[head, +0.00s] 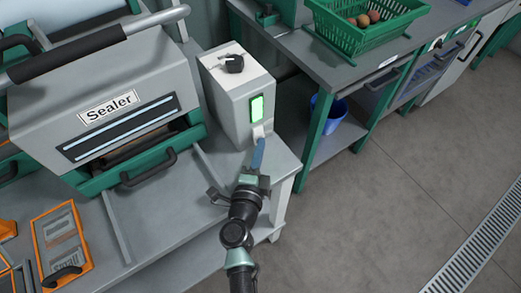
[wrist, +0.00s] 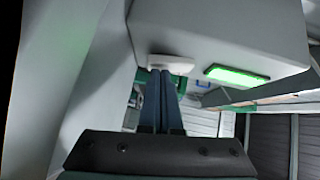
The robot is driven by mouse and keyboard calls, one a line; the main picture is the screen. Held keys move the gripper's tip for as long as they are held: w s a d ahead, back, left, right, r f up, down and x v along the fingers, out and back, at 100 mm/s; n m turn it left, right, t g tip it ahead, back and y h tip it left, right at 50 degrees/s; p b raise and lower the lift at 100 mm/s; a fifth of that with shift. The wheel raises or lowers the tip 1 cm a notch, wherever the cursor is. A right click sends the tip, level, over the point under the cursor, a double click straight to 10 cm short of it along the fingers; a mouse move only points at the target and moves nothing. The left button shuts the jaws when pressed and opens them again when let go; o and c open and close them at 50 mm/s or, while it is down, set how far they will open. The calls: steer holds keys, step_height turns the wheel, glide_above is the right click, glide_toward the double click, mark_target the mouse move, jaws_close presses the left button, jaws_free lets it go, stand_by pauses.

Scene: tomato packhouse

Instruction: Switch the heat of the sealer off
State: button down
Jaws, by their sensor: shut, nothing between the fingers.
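The sealer (head: 110,85) is a grey and green machine at the left of the head view. Beside it stands a light grey box (head: 218,95) with a black knob (head: 232,63) on top. A green lamp (head: 257,108) glows on its front and also shows in the wrist view (wrist: 236,75). Below the lamp is a small white switch (head: 258,131), also in the wrist view (wrist: 170,63). My gripper (head: 259,142) is shut and empty. Its blue fingertips (wrist: 160,73) are at the switch, partly covering it. I cannot tell whether they touch.
A green crate (head: 350,43) stands on the bench to the right, with a blue bucket (head: 328,118) beneath. Orange-framed plates (head: 62,245) lie at the lower left. The floor (head: 400,185) at right is clear.

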steer(key=shift+w+f+b, duration=0.1)
steer(key=shift+f+b, duration=0.4)
steer(key=shift+b, duration=0.15)
steer(key=shift+a+r, duration=0.1)
steer(key=shift+r, duration=0.3)
steer(key=s+a, duration=0.2)
steer(key=s, duration=1)
steer(key=shift+s+r+p, duration=0.3)
steer(key=shift+s+p, duration=0.05)
steer(key=shift+s, duration=0.05)
